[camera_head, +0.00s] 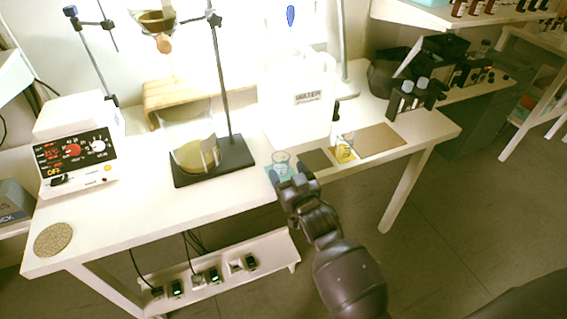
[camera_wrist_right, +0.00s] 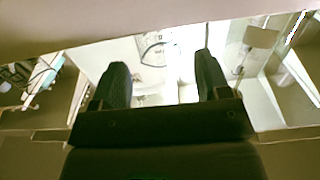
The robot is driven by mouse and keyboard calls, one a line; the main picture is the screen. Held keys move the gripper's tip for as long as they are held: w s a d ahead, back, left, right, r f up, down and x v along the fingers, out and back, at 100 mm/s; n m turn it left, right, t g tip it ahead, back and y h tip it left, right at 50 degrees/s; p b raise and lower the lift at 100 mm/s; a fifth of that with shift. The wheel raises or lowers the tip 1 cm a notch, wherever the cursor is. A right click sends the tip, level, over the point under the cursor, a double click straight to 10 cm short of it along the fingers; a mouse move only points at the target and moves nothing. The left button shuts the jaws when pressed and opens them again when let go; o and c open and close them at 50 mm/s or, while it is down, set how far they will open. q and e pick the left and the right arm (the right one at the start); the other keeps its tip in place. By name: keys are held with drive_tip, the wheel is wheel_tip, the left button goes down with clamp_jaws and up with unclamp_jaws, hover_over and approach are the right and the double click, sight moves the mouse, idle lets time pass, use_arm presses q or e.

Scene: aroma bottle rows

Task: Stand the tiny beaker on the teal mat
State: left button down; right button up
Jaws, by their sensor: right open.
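The tiny beaker (camera_head: 281,160) is clear glass and looks upright on the teal mat (camera_head: 270,174), at the front edge of the white bench in the head view. My right gripper (camera_head: 290,174) is open, its fingertips at the near side of the beaker and covering part of the mat. Whether the fingers touch the beaker cannot be told. In the right wrist view the two dark fingers (camera_wrist_right: 160,75) are spread apart, with a clear glass outline (camera_wrist_right: 152,50) between them. My left gripper is not in view.
A dark mat (camera_head: 315,159) and a tan mat (camera_head: 380,138) lie to the right. A black stand base (camera_head: 214,163) is to the left, and a white water container (camera_head: 297,105) is behind.

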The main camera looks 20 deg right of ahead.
use_arm(q)
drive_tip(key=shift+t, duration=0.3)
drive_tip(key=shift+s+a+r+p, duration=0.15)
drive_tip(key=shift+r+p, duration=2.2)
drive_tip(key=shift+p, duration=0.45)
use_arm(e)
drive_tip(key=s+d+f+g, duration=0.1)
drive_tip(key=s+d+g, duration=0.1)
drive_tip(key=s, duration=0.9)
drive_tip(key=s+d+f+g, duration=0.2)
drive_tip(key=s, duration=0.8)
drive_tip(key=s+d+f+g, duration=0.2)
drive_tip(key=s+d+g, duration=0.1)
drive_tip(key=s, duration=0.8)
drive_tip(key=shift+s+f+n+h, duration=0.2)
drive_tip(key=shift+s+n+h, duration=0.1)
drive_tip(key=shift+s+n, duration=0.1)
